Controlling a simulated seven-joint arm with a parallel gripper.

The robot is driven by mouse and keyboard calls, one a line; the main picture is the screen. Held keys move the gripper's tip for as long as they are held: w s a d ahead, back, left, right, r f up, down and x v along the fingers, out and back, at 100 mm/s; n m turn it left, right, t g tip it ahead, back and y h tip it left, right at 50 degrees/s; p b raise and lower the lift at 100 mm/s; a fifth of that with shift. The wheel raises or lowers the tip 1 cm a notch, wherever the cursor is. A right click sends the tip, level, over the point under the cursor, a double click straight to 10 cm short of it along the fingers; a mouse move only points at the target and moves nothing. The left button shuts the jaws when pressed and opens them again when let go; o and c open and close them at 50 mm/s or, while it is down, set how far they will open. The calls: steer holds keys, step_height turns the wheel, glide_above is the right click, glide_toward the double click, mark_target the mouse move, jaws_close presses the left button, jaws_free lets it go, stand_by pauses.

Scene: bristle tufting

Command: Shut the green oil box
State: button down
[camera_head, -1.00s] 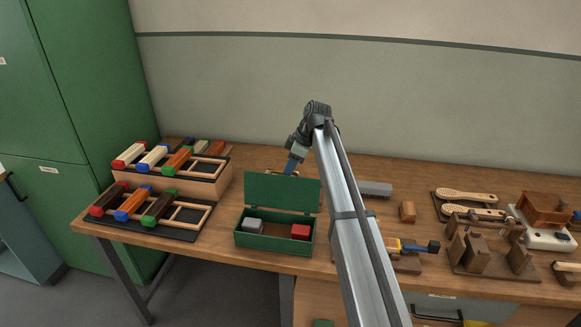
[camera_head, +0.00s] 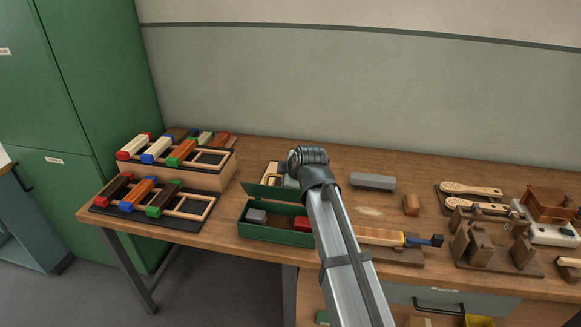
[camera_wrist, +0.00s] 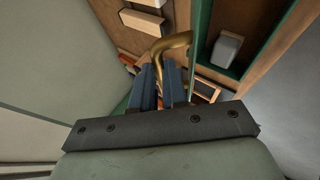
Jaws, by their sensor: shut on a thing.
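The green oil box (camera_head: 262,234) stands at the table's front edge in the head view. Its lid (camera_head: 270,192) is tilted, seen nearly edge-on along the back, and the box is still open. A grey block (camera_head: 257,216) and a red block (camera_head: 302,223) lie inside. My gripper (camera_wrist: 160,72) is behind the lid; my arm hides its fingers in the head view. In the wrist view its blue fingers are shut on a curved brass handle (camera_wrist: 175,41). The green edge of the lid (camera_wrist: 194,50) runs just right of the fingers, with the box interior beyond.
Racks of coloured blocks (camera_head: 178,180) stand on the left. A grey bar (camera_head: 373,181) and a small wooden block (camera_head: 411,205) lie to the right. A wooden-handled tool (camera_head: 385,237) lies right of my arm, with brushes (camera_head: 470,189) beyond.

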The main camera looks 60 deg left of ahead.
steer(key=shift+s+d+f+n+t+y, duration=0.15)
steer(key=shift+s+d+f+t+y, duration=0.35)
steer(key=shift+s+d+f, duration=1.1)
steer(key=shift+s+d+f+n+t+y, duration=0.2)
steer(key=shift+s+d+f+t+y, duration=0.5)
steer(key=shift+f, duration=1.55)
steer(key=shift+s+d+f+n+t+y, duration=0.15)
steer(key=shift+s+d+f+y, duration=0.25)
steer(key=shift+s+d+f, duration=1.3)
steer(key=shift+w+a+f, duration=0.2)
steer(key=shift+a, duration=0.05)
steer(key=c, duration=1.2)
jaws_free()
steer(key=shift+a, duration=0.1)
steer(key=shift+o, duration=0.3)
steer(key=shift+w, duration=0.1)
steer(key=shift+r, duration=0.1)
